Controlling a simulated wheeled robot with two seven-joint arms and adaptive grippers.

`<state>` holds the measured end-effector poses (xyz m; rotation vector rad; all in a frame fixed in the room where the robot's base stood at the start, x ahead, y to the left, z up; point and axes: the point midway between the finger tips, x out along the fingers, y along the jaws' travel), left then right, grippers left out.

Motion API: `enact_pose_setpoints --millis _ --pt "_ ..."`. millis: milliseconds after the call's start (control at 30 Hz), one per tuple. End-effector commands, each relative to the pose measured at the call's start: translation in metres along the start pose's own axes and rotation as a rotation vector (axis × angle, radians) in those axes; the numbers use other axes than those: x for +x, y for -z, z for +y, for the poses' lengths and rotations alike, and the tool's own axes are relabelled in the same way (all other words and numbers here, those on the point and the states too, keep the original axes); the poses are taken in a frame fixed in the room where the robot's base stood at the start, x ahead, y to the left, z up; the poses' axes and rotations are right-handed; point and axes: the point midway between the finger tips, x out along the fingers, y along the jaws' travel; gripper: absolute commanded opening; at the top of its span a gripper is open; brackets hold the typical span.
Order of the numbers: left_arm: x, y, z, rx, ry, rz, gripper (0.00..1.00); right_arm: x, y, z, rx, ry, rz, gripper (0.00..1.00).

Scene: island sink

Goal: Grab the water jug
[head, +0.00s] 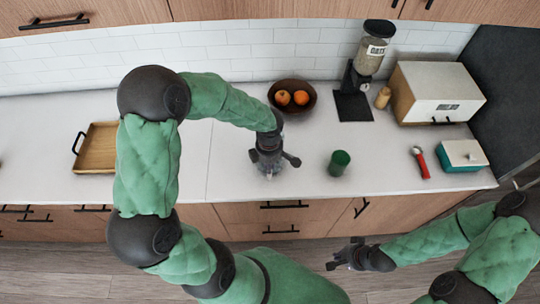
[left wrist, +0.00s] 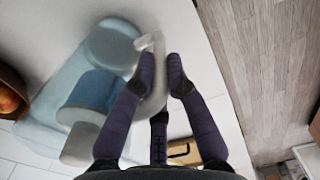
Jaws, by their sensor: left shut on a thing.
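The water jug (left wrist: 60,85) is a pale blue, see-through vessel that fills the left of the left wrist view. Its pale curved handle (left wrist: 155,100) runs between the fingers of my left gripper (left wrist: 161,65), which is shut on it. In the head view my left gripper (head: 270,163) points down over the counter, and only a faint clear part of the jug (head: 268,174) shows below and around it. My right gripper (head: 342,256) is empty in front of the drawers, with its fingers apart.
On the white counter (head: 235,180), a fruit bowl (head: 293,108) stands behind the jug and a green cup (head: 339,163) to its right. A coffee grinder or dispenser (head: 365,60), a bread box (head: 432,95) and a teal container (head: 462,155) stand further right. A wooden tray (head: 97,150) lies left.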

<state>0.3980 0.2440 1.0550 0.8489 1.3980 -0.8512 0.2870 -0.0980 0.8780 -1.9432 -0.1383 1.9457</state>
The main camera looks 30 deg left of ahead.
Motion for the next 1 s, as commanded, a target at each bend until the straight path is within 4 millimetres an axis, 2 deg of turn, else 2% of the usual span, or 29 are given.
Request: enact_pose_setpoints --millis 467,767,1000 --pt "-0.010 -0.001 0.002 -0.001 -0.006 -0.002 0.00 -0.001 0.000 0.000 0.000 0.000 0.000 0.00" --pt "-0.034 0.000 0.002 -0.002 -0.007 -0.002 0.00 -0.002 0.000 -0.001 0.000 0.000 0.000 0.00" --pt "-0.054 -0.009 -0.015 0.002 -0.007 -0.002 0.00 -0.001 0.000 0.000 0.000 0.000 0.000 0.00"
